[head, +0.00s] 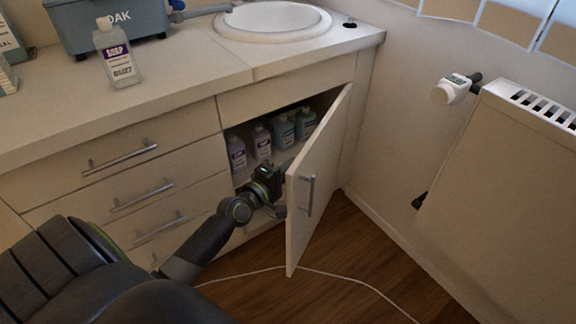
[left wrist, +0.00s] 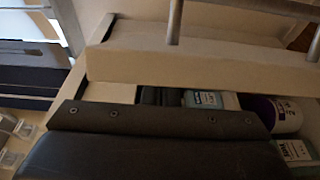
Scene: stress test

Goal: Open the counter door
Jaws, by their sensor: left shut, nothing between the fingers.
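The counter door (head: 322,150) under the sink stands partly open, swung out from its right side. Its bar handle (head: 308,194) is on the outer face, near the free edge. My left gripper (head: 271,177) is at the cabinet opening, on the inner side of the door by its free edge, shut with nothing held. Its fingertips are partly hidden by the door. In the left wrist view, the door's edge (left wrist: 180,66) lies just beyond my dark gripper body, with the handle (left wrist: 174,22) past it. My right gripper is not in view.
Several bottles (head: 262,142) stand on the cabinet shelf behind the gripper. Drawers (head: 120,145) with bar handles are to the left. A radiator (head: 500,190) stands at the right wall. A white cable (head: 345,280) lies on the wood floor, which is otherwise open before the door.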

